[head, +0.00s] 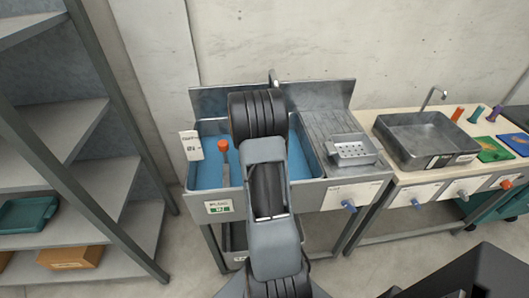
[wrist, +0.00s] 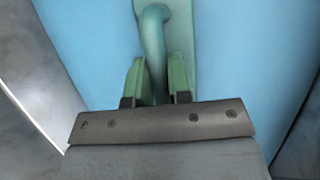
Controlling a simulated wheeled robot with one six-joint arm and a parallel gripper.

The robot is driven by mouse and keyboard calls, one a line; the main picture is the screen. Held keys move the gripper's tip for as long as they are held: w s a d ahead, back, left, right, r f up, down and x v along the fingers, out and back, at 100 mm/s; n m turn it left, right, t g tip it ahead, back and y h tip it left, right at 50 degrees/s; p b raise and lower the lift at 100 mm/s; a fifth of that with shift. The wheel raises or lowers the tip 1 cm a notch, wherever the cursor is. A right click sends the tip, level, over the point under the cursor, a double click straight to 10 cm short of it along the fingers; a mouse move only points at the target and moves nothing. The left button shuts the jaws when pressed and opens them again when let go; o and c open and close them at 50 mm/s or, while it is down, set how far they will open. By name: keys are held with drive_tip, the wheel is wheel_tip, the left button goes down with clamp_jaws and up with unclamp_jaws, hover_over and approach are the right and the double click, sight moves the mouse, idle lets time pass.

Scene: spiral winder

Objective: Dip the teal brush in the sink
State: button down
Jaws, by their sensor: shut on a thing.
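The steel sink (head: 310,193) stands against the wall in the head view, its basin filled with blue water (head: 209,172). My arm reaches over the basin and hides my gripper and the brush in that view. In the wrist view my gripper (wrist: 157,82) is shut on the handle of the teal brush (wrist: 153,25), with a green finger on each side. Blue water (wrist: 90,45) fills the background around the brush. The brush's lower end is out of sight, so I cannot tell whether it touches the water.
An orange-topped stick (head: 223,147) stands in the basin left of my arm. A perforated steel tray (head: 355,149) sits on the drainboard at right. A second steel sink (head: 425,139) is farther right. Shelves (head: 75,130) stand at left.

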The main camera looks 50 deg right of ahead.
drive_tip(key=shift+r, duration=0.1)
wheel_tip(320, 180, up, 19)
drive_tip(key=p, duration=1.6)
